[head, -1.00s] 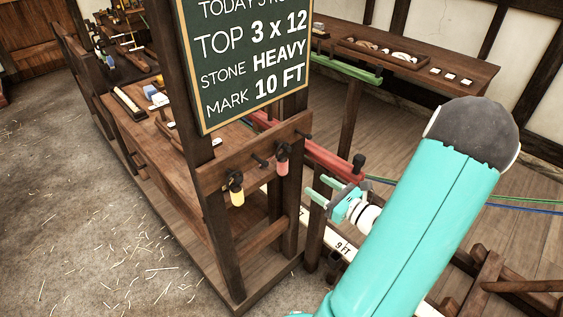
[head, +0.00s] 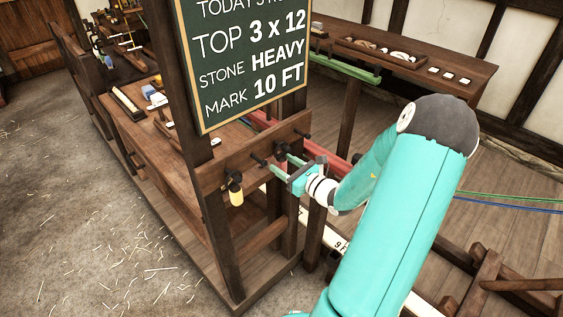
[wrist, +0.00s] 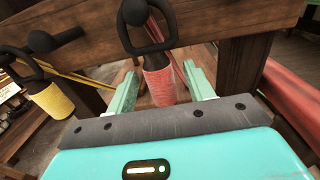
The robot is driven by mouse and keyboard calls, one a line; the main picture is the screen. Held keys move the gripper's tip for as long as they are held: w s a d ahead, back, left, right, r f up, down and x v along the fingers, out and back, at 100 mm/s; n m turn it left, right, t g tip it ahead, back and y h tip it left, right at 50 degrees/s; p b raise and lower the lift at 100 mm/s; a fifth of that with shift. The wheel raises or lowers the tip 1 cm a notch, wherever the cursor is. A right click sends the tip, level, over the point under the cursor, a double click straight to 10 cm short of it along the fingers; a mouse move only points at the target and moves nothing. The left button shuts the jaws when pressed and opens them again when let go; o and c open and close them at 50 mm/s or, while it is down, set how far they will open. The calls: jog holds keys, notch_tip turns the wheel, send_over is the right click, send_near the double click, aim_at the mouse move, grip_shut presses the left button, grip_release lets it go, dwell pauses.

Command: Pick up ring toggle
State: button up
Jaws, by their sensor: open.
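Two toggles hang by black ring loops from pegs on a wooden rail; both look like ring toggles. The red toggle (wrist: 159,86) hangs upright between my gripper's fingers in the wrist view, with a clear gap to the right finger. Its lower end is hidden behind my gripper's body. In the head view my gripper covers most of it. The yellow toggle (wrist: 52,101) hangs to the left, outside the fingers, and also shows in the head view (head: 236,192). My gripper (head: 281,163) is open, with its two pale green fingers (wrist: 160,76) pointing toward the rail.
The wooden rail (head: 212,172) with dark pegs crosses just above the fingers. A chalkboard (head: 245,65) hangs above it. A red beam (wrist: 292,102) runs close on the right in the wrist view. Wooden benches stand behind, and the floor at left is open.

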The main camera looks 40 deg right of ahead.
jog(key=c, duration=1.1)
